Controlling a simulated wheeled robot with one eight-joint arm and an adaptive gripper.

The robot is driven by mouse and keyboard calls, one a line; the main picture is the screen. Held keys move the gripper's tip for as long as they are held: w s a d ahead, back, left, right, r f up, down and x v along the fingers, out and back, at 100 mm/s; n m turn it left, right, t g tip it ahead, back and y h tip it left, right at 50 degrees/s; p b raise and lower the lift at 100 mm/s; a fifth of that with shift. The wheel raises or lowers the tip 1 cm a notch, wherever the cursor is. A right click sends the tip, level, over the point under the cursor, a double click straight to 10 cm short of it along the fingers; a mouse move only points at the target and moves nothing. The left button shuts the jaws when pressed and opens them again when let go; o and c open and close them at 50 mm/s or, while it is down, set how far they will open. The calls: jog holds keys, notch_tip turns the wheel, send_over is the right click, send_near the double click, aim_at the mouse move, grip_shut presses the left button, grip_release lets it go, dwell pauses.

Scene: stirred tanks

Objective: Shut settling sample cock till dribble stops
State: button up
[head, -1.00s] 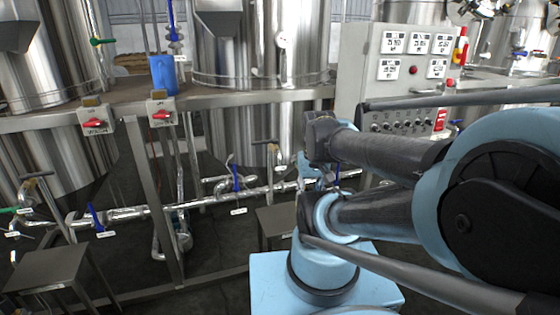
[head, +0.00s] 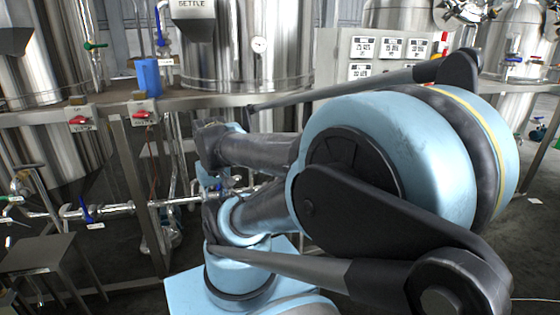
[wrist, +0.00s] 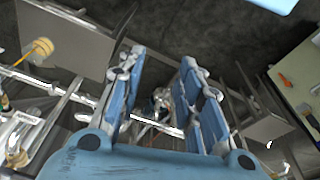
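A tank marked SETTLE (head: 215,50) stands at the back in the head view. A blue-handled cock (head: 161,28) on a thin upright pipe is at its left side, apparently the settling sample cock. A blue cup (head: 148,76) stands on the ledge close below it. Any dribble is too small to tell. My gripper (wrist: 160,68) shows in the wrist view, its two blue fingers wide apart with nothing held between them. Pipes and a valve lie beyond the fingers. The gripper's end is not clear in the head view, and the cock is not recognisable in the wrist view.
A green-handled cock (head: 95,45) is on the left tank. A metal stool (head: 38,253) and low pipes (head: 120,208) are in front. A control panel (head: 338,65) stands behind my arm.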

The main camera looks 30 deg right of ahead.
jog(key=shift+a, duration=0.1)
jog(key=w+d+r+m, duration=1.1)
jog(key=w+d, duration=0.2)
jog(key=w+d+r+m, duration=0.2)
jog(key=w+d+m, duration=0.3)
jog(key=d, duration=0.7)
jog(key=w+d+f+m, duration=0.15)
jog(key=d+m, duration=0.45)
jog(key=d, duration=0.9)
jog(key=shift+h, duration=0.3)
jog(key=w+f, duration=0.1)
jog(key=f, duration=0.4)
jog(key=w+f, duration=0.1)
jog(key=f, duration=0.5)
jog(key=w+f, duration=0.1)
jog(key=f, duration=0.4)
jog(key=shift+w+d+f, duration=0.15)
jog(key=shift+w+d, duration=0.05)
jog(key=shift+d, duration=0.15)
grip_shut()
